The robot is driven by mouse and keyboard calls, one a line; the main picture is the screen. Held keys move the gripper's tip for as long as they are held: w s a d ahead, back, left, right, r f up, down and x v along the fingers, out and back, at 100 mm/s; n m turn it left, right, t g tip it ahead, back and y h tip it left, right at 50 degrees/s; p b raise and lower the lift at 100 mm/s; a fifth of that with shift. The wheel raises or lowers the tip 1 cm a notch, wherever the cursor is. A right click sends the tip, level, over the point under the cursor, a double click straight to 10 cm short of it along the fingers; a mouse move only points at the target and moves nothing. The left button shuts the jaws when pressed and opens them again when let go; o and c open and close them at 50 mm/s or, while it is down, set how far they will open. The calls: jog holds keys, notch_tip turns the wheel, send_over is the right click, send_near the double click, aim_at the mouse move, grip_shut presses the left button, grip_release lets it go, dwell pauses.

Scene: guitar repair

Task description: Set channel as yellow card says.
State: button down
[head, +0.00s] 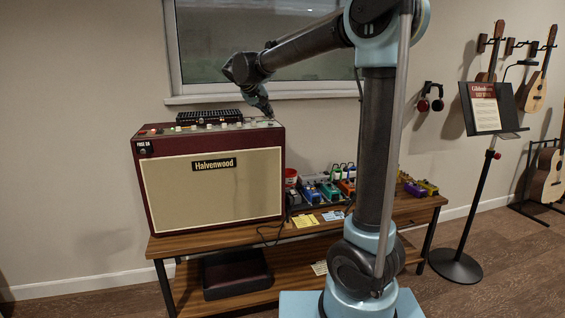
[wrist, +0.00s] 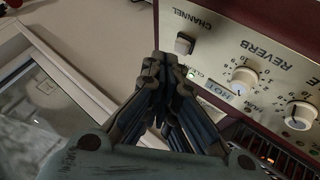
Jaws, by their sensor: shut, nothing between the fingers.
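The amplifier (head: 212,180) is dark red with a cream grille and stands on the left of the bench. My gripper (head: 270,116) is at the right end of its top panel. In the wrist view my gripper (wrist: 166,62) is shut and empty, beside the square brown channel switch (wrist: 185,43) under the upside-down word CHANNEL. I cannot tell whether it touches the panel. A partly hidden label, seemingly CLEAN, and a blue HOT label (wrist: 237,87) are near the switch. The yellow card (head: 305,220) lies on the bench right of the amplifier; its writing is too small to read.
White reverb knob (wrist: 244,77) and another knob (wrist: 300,115) sit close to the switch. A blue card (head: 333,215) lies beside the yellow one. Several pedals (head: 330,190) crowd the bench behind. A window sill (head: 215,97) is behind the amplifier.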

jog(key=shift+f, duration=0.2)
jog(key=shift+f, duration=0.2)
jog(key=shift+f, duration=0.2)
dwell(0.8)
jog(key=shift+r, duration=0.7)
notch_tip(320, 180, up, 6)
dwell(0.8)
